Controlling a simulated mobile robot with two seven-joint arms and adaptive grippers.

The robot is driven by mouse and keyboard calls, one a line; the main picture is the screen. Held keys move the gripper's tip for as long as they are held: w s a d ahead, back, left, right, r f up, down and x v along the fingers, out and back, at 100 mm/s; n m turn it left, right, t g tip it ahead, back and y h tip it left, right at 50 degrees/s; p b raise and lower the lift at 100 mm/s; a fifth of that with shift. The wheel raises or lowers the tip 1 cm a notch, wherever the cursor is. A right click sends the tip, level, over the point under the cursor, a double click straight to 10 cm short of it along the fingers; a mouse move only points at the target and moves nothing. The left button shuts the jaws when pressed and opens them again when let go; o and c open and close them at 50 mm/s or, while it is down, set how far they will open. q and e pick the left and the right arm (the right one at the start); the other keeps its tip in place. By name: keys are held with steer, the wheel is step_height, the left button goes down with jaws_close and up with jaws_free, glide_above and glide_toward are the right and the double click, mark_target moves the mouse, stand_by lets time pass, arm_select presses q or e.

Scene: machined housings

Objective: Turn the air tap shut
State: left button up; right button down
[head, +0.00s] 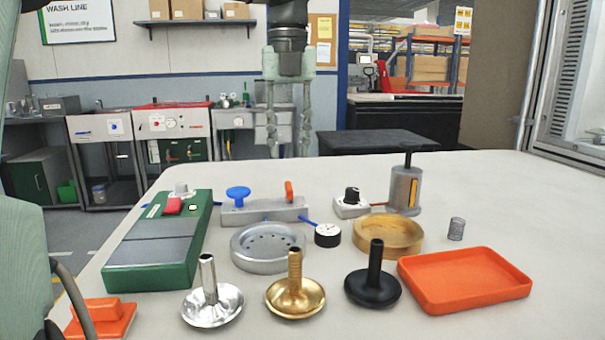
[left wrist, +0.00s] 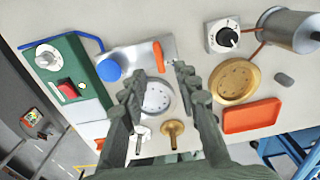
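A grey metal block (head: 262,212) on the table carries a round blue knob (head: 238,193) and an orange lever (head: 289,191). The frames do not label which is the air tap. In the left wrist view the orange lever (left wrist: 159,56) lies across the block near its right end, and the blue knob (left wrist: 108,69) is to its left. My left gripper (head: 288,150) points down above the table, its two fingers apart and empty. In the left wrist view its fingertips (left wrist: 156,82) are either side of the line to the lever, not touching it. My right gripper is not in view.
A green unit (head: 155,245) stands left of the block. A dial box (head: 351,205), pump cylinder (head: 404,190), brass ring (head: 388,240) and orange tray (head: 463,283) are right.

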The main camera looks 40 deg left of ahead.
mark_target(289, 185)
arm_select(q)
step_height(289, 185, down, 7)
steer(key=shift+s+r, duration=0.1)
steer(key=shift+s, duration=0.05)
jaws_close()
stand_by(0.4)
